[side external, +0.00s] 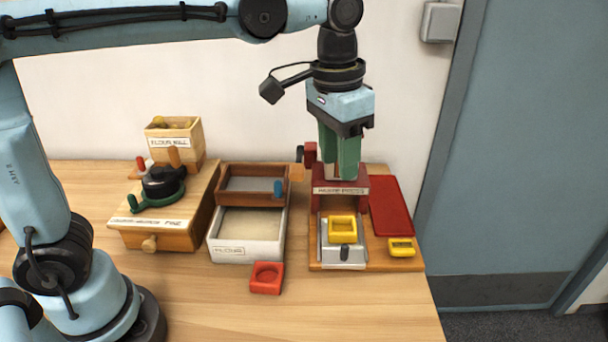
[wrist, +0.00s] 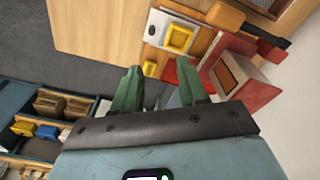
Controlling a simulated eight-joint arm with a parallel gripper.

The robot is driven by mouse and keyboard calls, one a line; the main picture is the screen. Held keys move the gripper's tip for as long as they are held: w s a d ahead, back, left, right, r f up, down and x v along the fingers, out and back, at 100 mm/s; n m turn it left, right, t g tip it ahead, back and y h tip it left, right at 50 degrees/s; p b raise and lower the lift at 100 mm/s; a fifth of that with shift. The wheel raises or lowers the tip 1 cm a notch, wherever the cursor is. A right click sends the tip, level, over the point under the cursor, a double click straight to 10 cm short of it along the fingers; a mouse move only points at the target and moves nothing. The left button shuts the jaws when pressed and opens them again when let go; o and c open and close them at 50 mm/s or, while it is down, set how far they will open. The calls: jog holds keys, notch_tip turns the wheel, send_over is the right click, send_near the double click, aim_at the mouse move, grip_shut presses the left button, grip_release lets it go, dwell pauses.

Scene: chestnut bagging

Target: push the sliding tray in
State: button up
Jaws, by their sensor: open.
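The sliding tray (side external: 329,256) is a pale grey plate with a dark knob (side external: 345,253) at its front. It sticks out from the front of the red press (side external: 341,190) on a wooden base. A yellow square mould (side external: 342,229) sits on the tray. The wrist view also shows the tray (wrist: 155,28) and mould (wrist: 179,38), beyond my fingertips. My gripper (side external: 341,172) points down above the press, behind its labelled top edge in the side view. Its green fingers (wrist: 158,88) are apart, with nothing clearly held between them. Whether the fingertips touch the press cannot be told.
A red pad (side external: 391,205) and a small yellow frame (side external: 401,247) lie right of the press. A white flour box (side external: 247,250) and a wooden mill (side external: 160,225) stand left. A red square mould (side external: 267,278) lies in front. The table's front is mostly clear.

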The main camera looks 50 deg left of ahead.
jog(key=d+f, duration=0.1)
jog(key=d, duration=0.2)
send_near(344, 246)
jog(key=shift+g, duration=0.4)
jog(key=f, duration=0.9)
jog(key=shift+w+d+f, duration=0.1)
jog(key=shift+w+f, duration=0.2)
jog(key=shift+w, duration=0.05)
grip_shut()
